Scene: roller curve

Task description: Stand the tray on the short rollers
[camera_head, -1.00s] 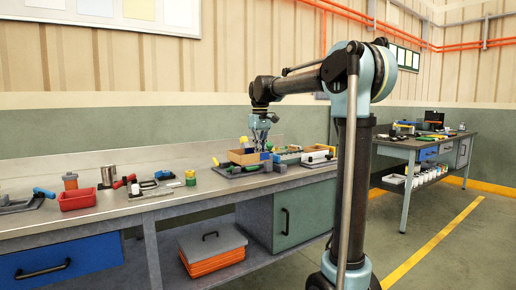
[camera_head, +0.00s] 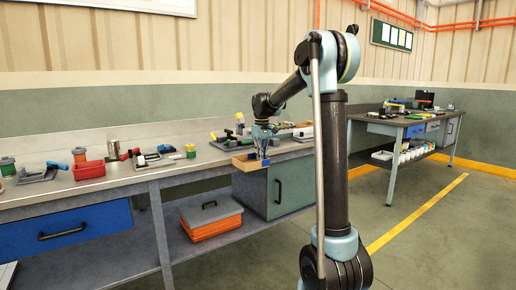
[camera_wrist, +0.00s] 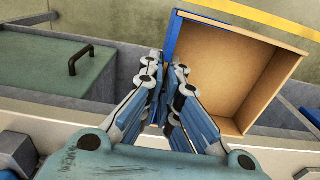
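The tray (camera_head: 247,163) is a shallow open wooden box with one blue wall; it hangs at the bench's front edge, in front of the green cabinet. In the wrist view the empty tray (camera_wrist: 232,70) lies right of the fingers, over the floor. My gripper (camera_wrist: 166,62) is shut on the blue wall, with one finger on each side of it. In the head view my gripper (camera_head: 263,150) is at the tray's right part. The short rollers are too small and partly hidden to make out among the items behind the gripper.
The bench (camera_head: 150,175) carries a red bin (camera_head: 89,169), a metal cup (camera_head: 113,149) and several tools. A green cabinet (camera_head: 282,189) and an orange box (camera_head: 211,222) are below. A second table (camera_head: 408,124) stands at the right. Open floor lies between.

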